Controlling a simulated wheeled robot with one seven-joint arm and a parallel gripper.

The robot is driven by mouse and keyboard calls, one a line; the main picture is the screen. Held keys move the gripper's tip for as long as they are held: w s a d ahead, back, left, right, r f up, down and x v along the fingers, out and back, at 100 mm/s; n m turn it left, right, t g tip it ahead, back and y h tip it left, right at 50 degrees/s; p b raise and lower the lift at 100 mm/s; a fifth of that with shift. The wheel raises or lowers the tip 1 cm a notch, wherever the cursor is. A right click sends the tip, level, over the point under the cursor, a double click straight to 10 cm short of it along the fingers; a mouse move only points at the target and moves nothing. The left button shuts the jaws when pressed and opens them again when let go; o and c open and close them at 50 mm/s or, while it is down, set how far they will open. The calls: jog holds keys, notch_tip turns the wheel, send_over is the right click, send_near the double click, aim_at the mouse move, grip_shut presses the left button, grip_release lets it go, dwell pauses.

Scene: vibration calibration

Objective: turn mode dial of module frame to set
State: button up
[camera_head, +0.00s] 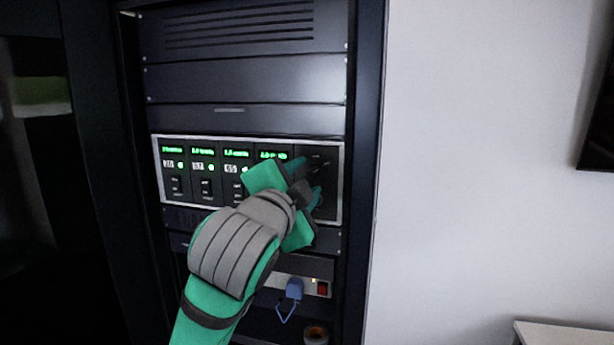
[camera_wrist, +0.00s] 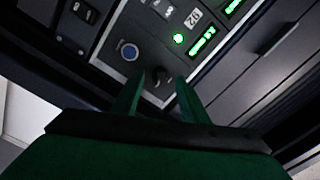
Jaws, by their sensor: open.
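The module frame (camera_head: 158,143) is a silver-edged panel across the rack, with several modules showing green displays. Its right end is a dark plain section (camera_head: 327,156), partly covered by my gripper (camera_head: 308,182). In the wrist view my gripper (camera_wrist: 160,92) is open, its two green fingers pointing at the panel. A small dark round knob (camera_wrist: 160,75), which looks like the mode dial, shows between the fingertips. I cannot tell whether the fingers touch it. The dial's markings are too small to read, and I cannot make out the dial clearly in the head view.
Below the frame, a power strip (camera_head: 318,288) holds a blue plug (camera_head: 294,289) with a cord and a red switch (camera_head: 322,289). A roll (camera_head: 316,335) lies lower down. A white wall (camera_head: 470,150) is at right.

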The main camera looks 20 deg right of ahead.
jog(key=v, duration=0.7)
jog(key=shift+s+a, duration=0.15)
jog(key=shift+s, duration=0.05)
jog(key=shift+w+f, duration=0.1)
jog(key=shift+f, duration=0.05)
jog(key=w+a+f+n+t, duration=0.15)
jog(key=w+f+n, duration=0.3)
jog(key=f, duration=0.55)
jog(key=s+a+f+n+t+y, duration=0.15)
jog(key=f+n, duration=0.25)
jog(key=f, duration=0.6)
jog(key=s+a+f+n+y, duration=0.2)
jog(key=a+f+n+y, duration=0.15)
jog(key=f, duration=0.65)
jog(key=s+a+f+n+y, duration=0.15)
jog(key=f+n, duration=0.35)
jog(key=f, duration=0.5)
jog(key=s+a+f+n+g+y, duration=0.1)
jog(key=s+a+f+n+y, duration=0.2)
jog(key=s+f, duration=1.15)
jog(key=s+a+f, duration=0.1)
jog(key=s, duration=1)
jog(key=s+a+f+m+g, duration=0.1)
jog(key=s+f, duration=0.1)
jog(key=s, duration=0.8)
jog(key=shift+s+a+g, duration=0.3)
jog(key=shift+s+a, duration=0.05)
jog(key=shift+s, duration=0.05)
